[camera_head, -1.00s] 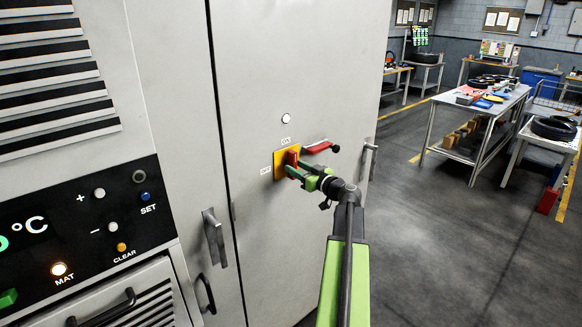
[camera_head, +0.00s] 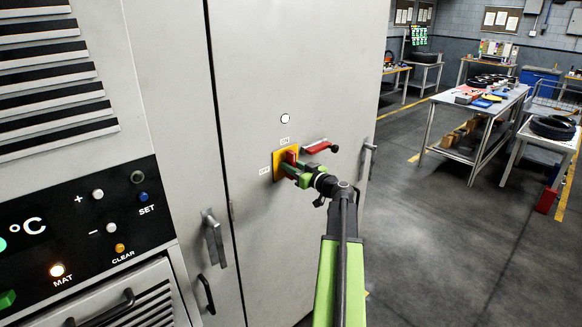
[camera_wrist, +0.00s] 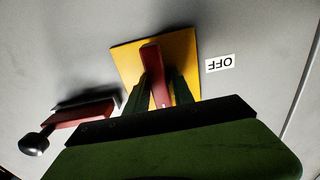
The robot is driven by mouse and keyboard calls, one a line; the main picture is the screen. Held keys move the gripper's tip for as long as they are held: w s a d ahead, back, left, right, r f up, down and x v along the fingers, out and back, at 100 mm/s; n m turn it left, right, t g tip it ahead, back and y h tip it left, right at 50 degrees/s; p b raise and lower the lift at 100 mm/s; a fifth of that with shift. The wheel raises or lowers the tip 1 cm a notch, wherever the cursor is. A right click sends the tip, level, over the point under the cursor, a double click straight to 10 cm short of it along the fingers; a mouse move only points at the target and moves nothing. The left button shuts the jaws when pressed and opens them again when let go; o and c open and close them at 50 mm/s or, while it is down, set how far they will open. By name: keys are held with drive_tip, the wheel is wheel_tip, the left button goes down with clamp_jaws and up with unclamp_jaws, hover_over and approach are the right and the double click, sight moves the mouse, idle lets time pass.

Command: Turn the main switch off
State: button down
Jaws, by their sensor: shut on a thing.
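The main switch is a red handle (camera_head: 291,156) on a yellow plate (camera_head: 279,172) on the grey cabinet door. A white ON label (camera_head: 285,140) is above the plate and an OFF label (camera_head: 264,169) is to its left. My gripper (camera_head: 288,168) is at the plate, shut on the red handle. In the wrist view the red handle (camera_wrist: 152,62) stands between the two dark green fingers, in front of the yellow plate (camera_wrist: 127,58). The OFF label (camera_wrist: 220,63) shows upside down there. The handle looks roughly upright, and its lower part is hidden by the fingers.
A red lever with a black knob (camera_head: 318,147) sticks out just right of the switch. It also shows in the wrist view (camera_wrist: 75,117). A round white lamp (camera_head: 285,118) is above. Door handles (camera_head: 215,238) and a control panel (camera_head: 80,230) are left.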

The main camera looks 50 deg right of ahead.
drive_tip(key=shift+m, duration=2.3)
drive_tip(key=m, duration=0.4)
drive_tip(key=shift+m, duration=0.3)
drive_tip(key=m, duration=0.4)
drive_tip(key=shift+m, duration=2.4)
drive_tip(key=c, duration=1.3)
unclamp_jaws()
